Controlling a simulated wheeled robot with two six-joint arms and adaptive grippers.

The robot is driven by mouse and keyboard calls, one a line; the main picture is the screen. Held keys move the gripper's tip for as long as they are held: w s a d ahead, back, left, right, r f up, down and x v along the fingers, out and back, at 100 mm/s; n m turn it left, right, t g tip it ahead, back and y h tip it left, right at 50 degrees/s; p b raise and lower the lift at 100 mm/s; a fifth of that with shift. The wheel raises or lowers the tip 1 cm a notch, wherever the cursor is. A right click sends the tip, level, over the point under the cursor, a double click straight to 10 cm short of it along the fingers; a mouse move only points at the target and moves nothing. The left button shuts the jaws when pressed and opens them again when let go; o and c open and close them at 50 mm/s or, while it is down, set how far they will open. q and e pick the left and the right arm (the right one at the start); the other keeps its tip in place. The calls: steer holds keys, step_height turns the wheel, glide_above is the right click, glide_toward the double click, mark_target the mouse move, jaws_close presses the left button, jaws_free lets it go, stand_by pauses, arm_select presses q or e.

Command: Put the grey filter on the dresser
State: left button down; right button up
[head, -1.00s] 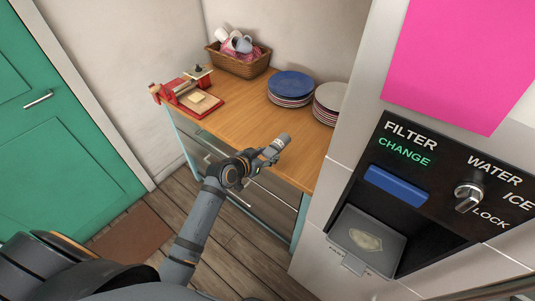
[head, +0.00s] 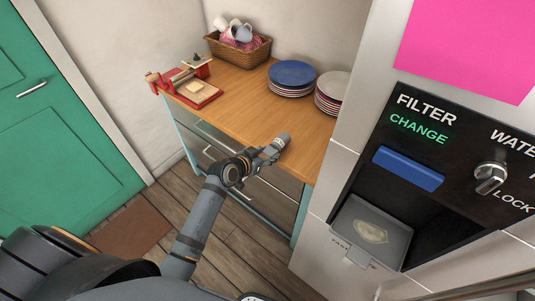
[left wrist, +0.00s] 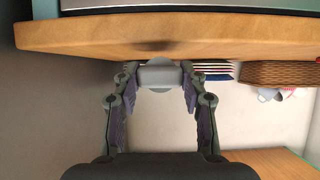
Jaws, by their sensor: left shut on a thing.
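My left gripper (head: 273,148) reaches out to the front edge of the dresser. It is shut on the grey filter (head: 283,139), a short pale grey cylinder. In the left wrist view, which is upside down, the filter (left wrist: 159,75) sits crosswise between the two fingers. A dark shadow lies on the dresser's front edge close by it. The filter is at about the height of the wooden top; I cannot tell whether it touches. The dresser (head: 235,108) has a wooden top, grey drawers and a pale blue frame. My right gripper is not in view.
On the dresser stand a red press-like tool (head: 197,92), a wicker basket (head: 240,50) with cups, a blue-topped plate stack (head: 292,76) and a white-topped stack (head: 332,90). The middle of the top is clear. A fridge dispenser (head: 420,140) is at right, a green door (head: 60,140) at left.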

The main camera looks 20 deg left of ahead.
arm_select(q)
steer(key=shift+f, duration=0.55)
steer(key=shift+f+b, duration=0.25)
steer(key=shift+b, duration=0.25)
steer(key=c, duration=0.7)
jaws_free()
steer(key=shift+o, duration=0.2)
steer(key=v, duration=1.2)
